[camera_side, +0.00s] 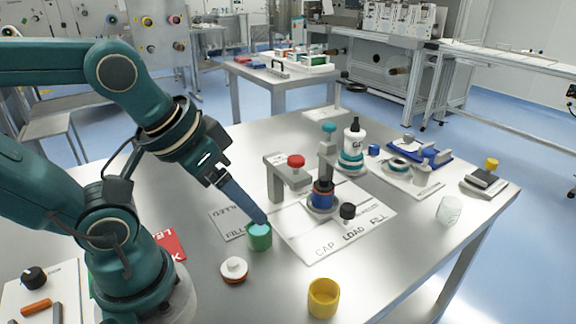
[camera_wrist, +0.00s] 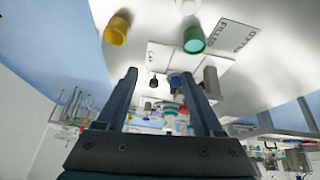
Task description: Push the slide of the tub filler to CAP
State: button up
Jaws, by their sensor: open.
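The tub filler is a white plate (camera_side: 300,240) marked CAP, LOAD and FILL along its front edge. Its slide carries a blue tub with a dark top (camera_side: 322,195) and has a black knob (camera_side: 348,211), which stands behind the word LOAD. A grey bracket with a red knob (camera_side: 296,161) stands on the CAP side; a grey post with a teal knob (camera_side: 329,128) stands behind. My gripper (camera_side: 263,220) is open, left of the plate, its fingertips overlapping the green tub in the side view. The wrist view shows nothing between its fingers (camera_wrist: 160,75).
A green tub (camera_side: 260,238) stands left of the plate, also in the wrist view (camera_wrist: 193,40). A white-topped round piece (camera_side: 234,270) and a yellow cup (camera_side: 323,298) are in front. A white bottle (camera_side: 353,140) and blue fixture (camera_side: 425,150) stand behind.

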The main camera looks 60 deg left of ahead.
jog(key=w+a+r+n+y, duration=0.1)
jog(key=w+a+r+n, duration=0.1)
jog(key=w+r+n, duration=0.3)
jog(key=n+g+y, duration=0.2)
jog(key=n+g, duration=0.1)
send_over(349, 207)
jog(key=s+d, duration=0.2)
notch_tip(349, 207, down, 12)
jog(key=shift+w+a+f, duration=0.2)
jog(key=shift+a+f, duration=0.05)
jog(key=shift+a, duration=0.05)
jog(key=shift+x, duration=2.2)
grip_shut()
jog(key=shift+w+d+r, duration=0.1)
